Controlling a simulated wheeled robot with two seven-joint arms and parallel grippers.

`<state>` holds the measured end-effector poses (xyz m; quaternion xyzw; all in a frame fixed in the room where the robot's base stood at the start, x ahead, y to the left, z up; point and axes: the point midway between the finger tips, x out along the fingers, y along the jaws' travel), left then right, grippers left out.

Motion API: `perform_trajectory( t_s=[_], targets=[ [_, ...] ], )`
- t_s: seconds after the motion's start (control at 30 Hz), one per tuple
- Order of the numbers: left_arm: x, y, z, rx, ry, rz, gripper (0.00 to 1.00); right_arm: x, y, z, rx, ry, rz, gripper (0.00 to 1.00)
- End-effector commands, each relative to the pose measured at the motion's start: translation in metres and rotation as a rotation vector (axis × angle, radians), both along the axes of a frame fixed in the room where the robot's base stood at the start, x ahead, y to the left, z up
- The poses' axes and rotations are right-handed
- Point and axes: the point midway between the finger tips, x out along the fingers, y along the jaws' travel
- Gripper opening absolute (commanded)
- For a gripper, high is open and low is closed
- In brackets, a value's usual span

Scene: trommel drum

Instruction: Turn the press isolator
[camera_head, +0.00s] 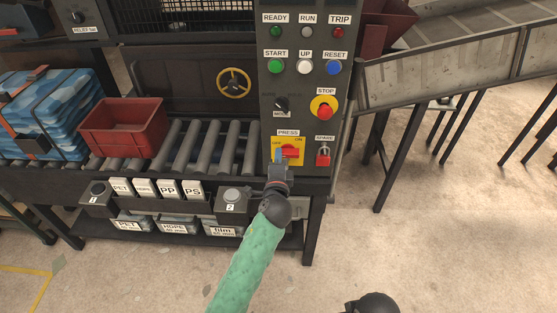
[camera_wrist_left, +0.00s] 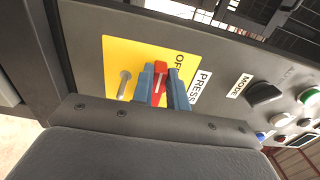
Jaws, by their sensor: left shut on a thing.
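The press isolator (camera_head: 298,146) is a yellow plate with a red handle low on the dark control panel, labelled PRESS, with OFF at the left and ON at the upper right. In the left wrist view its yellow plate (camera_wrist_left: 120,62) fills the middle, with the red handle (camera_wrist_left: 160,88) between two blue fingertips. My left gripper (camera_head: 284,158) is at the panel, shut on the red handle; it also shows in the left wrist view (camera_wrist_left: 161,90). The gripper partly hides the handle, so its exact angle is hard to tell. My right gripper is not clearly seen.
Buttons and lamps fill the upper panel, with a red stop button (camera_head: 324,110) and black MODE knob (camera_head: 282,106) above the isolator. A red padlocked SPARE switch (camera_head: 323,156) sits close to its right. A roller conveyor with a red crate (camera_head: 122,128) lies left.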

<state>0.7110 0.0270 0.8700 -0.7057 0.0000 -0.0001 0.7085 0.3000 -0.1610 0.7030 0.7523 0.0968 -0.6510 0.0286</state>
Motion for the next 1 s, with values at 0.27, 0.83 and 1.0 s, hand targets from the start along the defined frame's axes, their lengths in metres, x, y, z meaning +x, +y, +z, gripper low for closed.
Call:
perform_trajectory(
  t_s=[0.27,0.83,1.0],
  targets=[
    [-0.0003,0.0004,-0.0021,-0.02,0.002,0.001,0.0,0.0013,0.0023,-0.005,0.004,-0.003,0.002,0.36],
    [-0.0001,0.0001,-0.0014,-0.019,0.001,0.0,0.37,0.0005,0.0028,-0.0058,0.005,-0.001,0.002,0.36],
    [-0.0047,0.0,-0.002,-0.019,0.001,0.0,0.37,0.0012,0.0032,-0.0071,0.007,-0.005,0.002,0.36]
  ],
)
